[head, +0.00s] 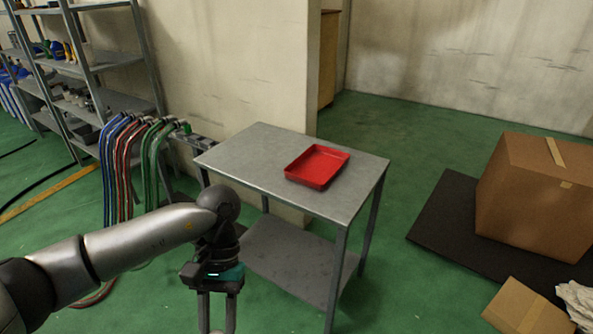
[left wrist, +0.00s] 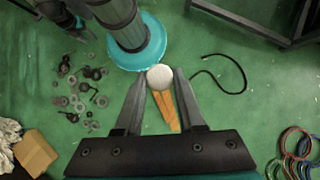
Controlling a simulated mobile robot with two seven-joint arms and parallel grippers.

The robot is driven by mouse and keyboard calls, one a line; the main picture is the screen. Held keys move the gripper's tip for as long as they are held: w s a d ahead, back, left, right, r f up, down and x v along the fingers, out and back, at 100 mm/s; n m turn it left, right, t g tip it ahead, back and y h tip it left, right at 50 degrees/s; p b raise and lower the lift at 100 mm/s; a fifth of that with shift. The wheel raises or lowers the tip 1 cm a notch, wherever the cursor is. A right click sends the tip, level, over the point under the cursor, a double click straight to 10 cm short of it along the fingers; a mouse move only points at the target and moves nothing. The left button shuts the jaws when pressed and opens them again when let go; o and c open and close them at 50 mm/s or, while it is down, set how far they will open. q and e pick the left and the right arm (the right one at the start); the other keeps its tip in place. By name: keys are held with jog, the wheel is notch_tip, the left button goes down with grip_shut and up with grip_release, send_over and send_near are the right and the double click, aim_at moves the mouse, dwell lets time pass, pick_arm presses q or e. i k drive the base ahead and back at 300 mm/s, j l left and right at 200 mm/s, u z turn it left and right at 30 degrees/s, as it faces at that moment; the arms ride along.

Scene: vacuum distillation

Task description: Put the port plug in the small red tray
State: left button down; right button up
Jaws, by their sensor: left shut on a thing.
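The small red tray (head: 317,166) lies on top of a grey metal table (head: 262,147) in the head view, and it looks empty. My left gripper (head: 217,325) points down in front of the table, its fingertips cut off by the bottom edge. In the left wrist view my left gripper (left wrist: 160,85) is shut on a round whitish piece, which I take to be the port plug (left wrist: 159,77). It is held above the green floor. My right gripper is not in view.
Coloured hoses (head: 122,165) hang left of the table. A shelf unit (head: 85,65) stands at the back left. Cardboard boxes (head: 535,195) and a dark mat (head: 440,215) are on the right. The tabletop around the tray is clear.

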aim_at(318, 169)
jog(key=i+z, duration=0.2)
jog(key=i, duration=0.35)
jog(key=i+j+z, duration=0.1)
jog(key=i+z, duration=0.15)
jog(key=i, duration=0.35)
jog(key=i+j+z, duration=0.2)
jog(key=i, duration=0.35)
